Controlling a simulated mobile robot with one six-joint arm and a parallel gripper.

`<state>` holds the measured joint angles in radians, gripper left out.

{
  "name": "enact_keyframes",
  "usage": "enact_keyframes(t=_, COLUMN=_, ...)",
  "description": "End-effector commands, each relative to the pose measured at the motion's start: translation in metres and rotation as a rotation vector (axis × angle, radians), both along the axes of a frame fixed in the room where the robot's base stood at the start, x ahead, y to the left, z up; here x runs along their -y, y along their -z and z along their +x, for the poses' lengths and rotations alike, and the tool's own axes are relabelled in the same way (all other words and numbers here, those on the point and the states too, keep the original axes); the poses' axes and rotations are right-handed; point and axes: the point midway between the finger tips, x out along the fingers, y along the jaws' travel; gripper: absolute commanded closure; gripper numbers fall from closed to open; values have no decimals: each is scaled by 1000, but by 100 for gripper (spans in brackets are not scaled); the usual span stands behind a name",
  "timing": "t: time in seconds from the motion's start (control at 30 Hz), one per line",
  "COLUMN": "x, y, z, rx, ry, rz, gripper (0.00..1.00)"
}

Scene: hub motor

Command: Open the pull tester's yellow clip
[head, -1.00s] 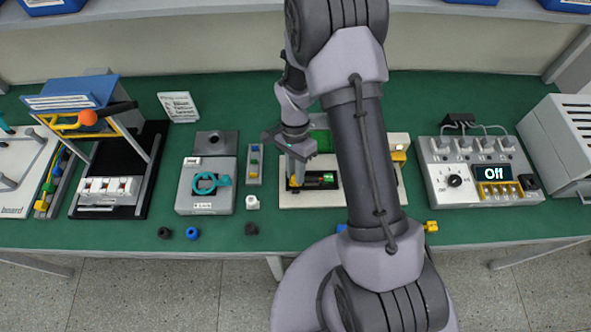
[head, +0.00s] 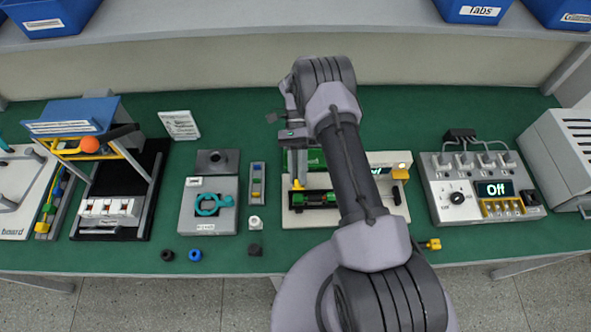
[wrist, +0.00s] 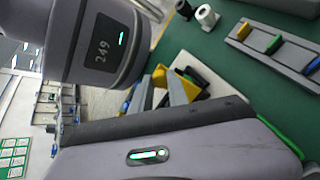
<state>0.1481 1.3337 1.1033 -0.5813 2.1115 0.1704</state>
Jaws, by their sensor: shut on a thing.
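The yellow clip (head: 297,185) stands upright at the slot's left end. My gripper (head: 298,172) reaches down over the clip from above, its fingers shut on it. In the wrist view my gripper (wrist: 180,92) shows pale finger tips against yellow clip parts (wrist: 191,88). The exact contact is small and partly hidden. Another yellow part (head: 400,174) sits at the tester's right, beside a small white light.
A grey box with a teal ring (head: 208,206) and a narrow tray (head: 257,185) stand left of the tester. A power unit (head: 467,200) reading "Off" stands right. Several small caps and a yellow connector (head: 432,244) lie near the front edge.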

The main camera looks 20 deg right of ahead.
Motion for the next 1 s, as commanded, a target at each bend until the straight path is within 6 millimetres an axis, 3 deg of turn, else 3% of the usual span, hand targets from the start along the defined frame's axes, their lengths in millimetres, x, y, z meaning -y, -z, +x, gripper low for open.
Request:
enact_keyframes(t=0.57, x=2, y=0, z=-5, rx=-25, ry=-2, rz=8, gripper=100)
enact_keyframes(t=0.6, x=2, y=0, z=-5, rx=-25, ry=-2, rz=8, gripper=76)
enact_keyframes(t=0.7, x=1, y=0, z=-5, rx=-25, ry=-2, rz=8, gripper=58)
enact_keyframes(t=1.0, x=1, y=-1, z=-5, rx=-26, ry=-2, rz=8, gripper=58)
